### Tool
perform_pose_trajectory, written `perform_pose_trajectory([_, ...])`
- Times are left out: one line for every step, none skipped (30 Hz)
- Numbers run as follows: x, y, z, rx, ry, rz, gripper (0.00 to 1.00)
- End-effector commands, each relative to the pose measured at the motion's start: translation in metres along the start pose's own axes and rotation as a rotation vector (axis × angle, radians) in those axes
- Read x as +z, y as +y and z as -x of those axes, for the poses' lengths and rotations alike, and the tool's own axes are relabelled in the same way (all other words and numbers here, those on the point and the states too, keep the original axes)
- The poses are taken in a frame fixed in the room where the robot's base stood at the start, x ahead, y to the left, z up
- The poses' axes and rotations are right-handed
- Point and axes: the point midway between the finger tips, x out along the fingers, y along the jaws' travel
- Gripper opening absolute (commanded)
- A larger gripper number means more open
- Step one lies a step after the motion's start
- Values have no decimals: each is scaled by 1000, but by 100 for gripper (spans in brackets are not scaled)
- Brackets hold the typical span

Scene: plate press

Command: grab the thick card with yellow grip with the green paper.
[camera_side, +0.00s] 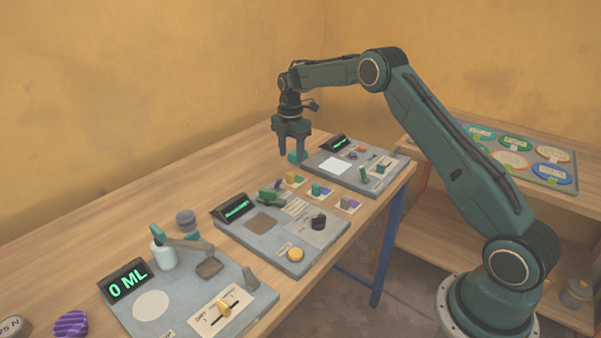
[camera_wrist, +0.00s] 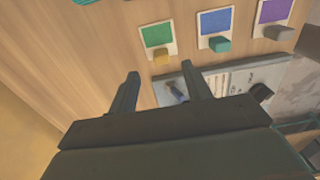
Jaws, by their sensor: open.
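The card with green paper (camera_wrist: 156,34) and a yellow grip (camera_wrist: 161,56) lies flat on the wooden table in the wrist view. In the side view this card (camera_side: 291,181) is the leftmost of a row of three small cards. My gripper (camera_wrist: 160,80) is open and empty, its two fingers spread apart. In the wrist view the yellow grip appears just beyond the gap between the fingertips. In the side view my gripper (camera_side: 290,155) hangs above the table, behind the card and apart from it.
Beside it lie a blue card with a teal grip (camera_wrist: 220,45) and a purple card with a grey grip (camera_wrist: 279,33). Grey panels stand on both sides of the row: one with a knob (camera_side: 318,221), another with a white square (camera_side: 335,166). Bare table lies behind.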

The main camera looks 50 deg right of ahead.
Motion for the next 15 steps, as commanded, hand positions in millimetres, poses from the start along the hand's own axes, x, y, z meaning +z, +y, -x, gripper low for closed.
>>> perform_pose_trajectory([0,0,-7,-2,0,0,49])
perform_pose_trajectory([0,0,-10,-1,0,0,49])
perform_pose_trajectory([0,0,-13,-2,0,0,49])
perform_pose_trajectory([0,0,-15,-1,0,0,49])
perform_pose_trajectory([0,0,-16,-1,0,0,49])
perform_pose_trajectory([0,0,-18,0,0,0,49])
perform_pose_trajectory([0,0,-18,0,0,0,49])
perform_pose_trajectory([0,0,-19,1,0,0,49])
perform_pose_trajectory([0,0,-19,1,0,0,49])
perform_pose_trajectory([0,0,-19,1,0,0,49])
perform_pose_trajectory([0,0,-19,1,0,0,49])
perform_pose_trajectory([0,0,-19,1,0,0,49])
perform_pose_trajectory([0,0,-20,0,0,0,49])
perform_pose_trajectory([0,0,-20,0,0,0,49])
perform_pose_trajectory([0,0,-22,0,0,0,49])
